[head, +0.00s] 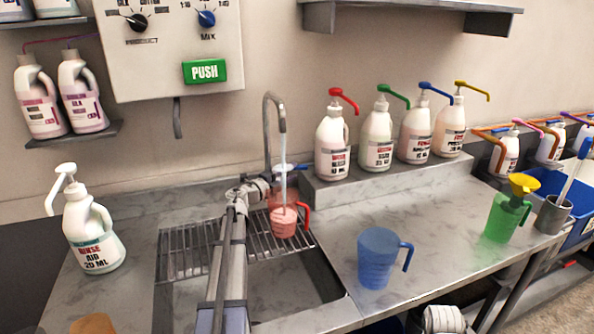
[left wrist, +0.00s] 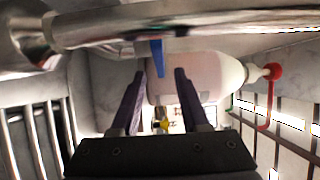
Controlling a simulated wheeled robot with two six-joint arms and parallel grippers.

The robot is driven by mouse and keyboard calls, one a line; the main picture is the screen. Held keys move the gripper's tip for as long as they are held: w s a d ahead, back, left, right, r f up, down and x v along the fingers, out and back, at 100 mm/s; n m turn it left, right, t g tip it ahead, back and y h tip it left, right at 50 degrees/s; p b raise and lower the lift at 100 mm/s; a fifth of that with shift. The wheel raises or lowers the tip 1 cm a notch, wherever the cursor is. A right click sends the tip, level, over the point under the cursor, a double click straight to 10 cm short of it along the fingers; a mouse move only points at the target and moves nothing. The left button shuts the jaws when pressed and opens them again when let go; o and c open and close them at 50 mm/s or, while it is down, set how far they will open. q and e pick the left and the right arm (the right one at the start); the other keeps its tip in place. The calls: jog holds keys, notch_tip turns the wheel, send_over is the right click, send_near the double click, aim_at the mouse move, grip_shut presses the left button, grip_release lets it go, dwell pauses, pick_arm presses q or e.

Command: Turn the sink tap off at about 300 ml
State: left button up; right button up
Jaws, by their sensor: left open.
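The sink tap (head: 268,125) has a tall grey spout, and a stream of water runs from it into a red measuring jug (head: 283,222) on the sink's drain rack. The jug holds some liquid, but its scale is too small to read. My left gripper (head: 268,178) is at the tap, close to the lever. In the left wrist view its two dark fingers are apart, and the blue lever (left wrist: 157,58) shows between and just beyond their tips. My right gripper is not in view.
A blue jug (head: 378,262) stands on the counter right of the sink, with a green jug (head: 506,218) and yellow funnel (head: 523,184) farther right. Several pump bottles line the back ledge (head: 395,177). A rinse aid bottle (head: 90,235) stands left of the sink.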

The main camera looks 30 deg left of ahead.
pick_arm(q)
jog(key=v, duration=0.2)
jog(key=shift+s, duration=0.3)
